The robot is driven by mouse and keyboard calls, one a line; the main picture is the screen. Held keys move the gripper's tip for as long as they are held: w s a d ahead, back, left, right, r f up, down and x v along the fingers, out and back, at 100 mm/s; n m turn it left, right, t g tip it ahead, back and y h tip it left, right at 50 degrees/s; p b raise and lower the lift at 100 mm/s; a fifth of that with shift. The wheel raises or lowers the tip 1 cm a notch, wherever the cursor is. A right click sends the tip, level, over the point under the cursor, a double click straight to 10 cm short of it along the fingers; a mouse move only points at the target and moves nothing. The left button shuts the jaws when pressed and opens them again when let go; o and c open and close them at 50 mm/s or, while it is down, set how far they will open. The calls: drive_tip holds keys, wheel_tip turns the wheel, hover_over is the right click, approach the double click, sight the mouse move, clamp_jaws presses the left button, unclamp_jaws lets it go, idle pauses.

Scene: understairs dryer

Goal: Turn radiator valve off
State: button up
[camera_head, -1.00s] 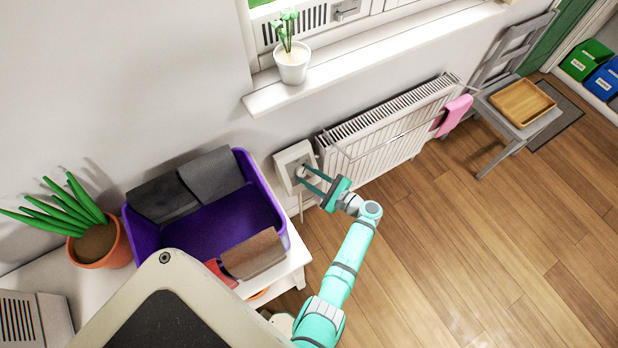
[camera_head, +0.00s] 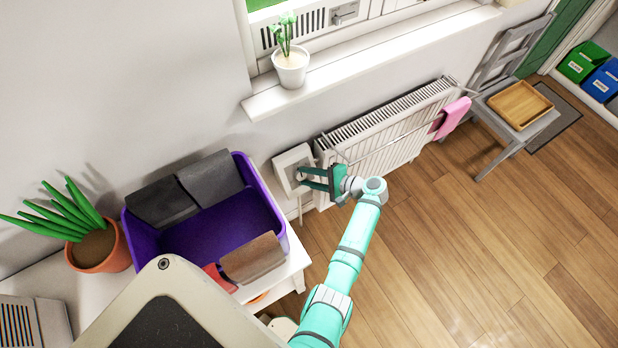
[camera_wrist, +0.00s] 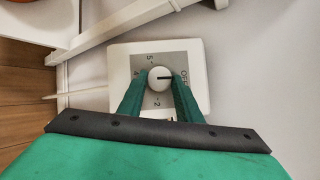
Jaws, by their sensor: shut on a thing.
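The radiator valve is a round white knob (camera_wrist: 158,79) on a square white plate (camera_wrist: 118,64) with a grey dial face. The dial has numbers and the word OFF at the right. The knob's dark line points right, towards OFF. In the head view the valve plate (camera_head: 283,168) is on the wall at the radiator's left end. My gripper (camera_wrist: 160,84) is shut on the knob, a green finger on each side. In the head view my gripper (camera_head: 302,178) reaches the plate from the right and hides part of the knob.
The white radiator (camera_head: 385,145) is right of the valve, with a pink cloth (camera_head: 453,117) on its end. A purple crate (camera_head: 285,225) with cloths over its rim stands close on the left. A windowsill (camera_head: 375,55) is above.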

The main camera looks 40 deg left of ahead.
drive_tip(key=shift+s+a+f, duration=0.1)
drive_tip(key=shift+s+f, duration=0.05)
drive_tip(key=shift+s, duration=0.15)
drive_tip(key=o, duration=0.8)
drive_tip(key=shift+c, duration=0.2)
drive_tip(key=shift+w, duration=0.1)
drive_tip(key=shift+w, duration=0.15)
drive_tip(key=v, duration=0.8)
drive_tip(key=shift+r, duration=0.25)
drive_tip(key=shift+f, duration=0.1)
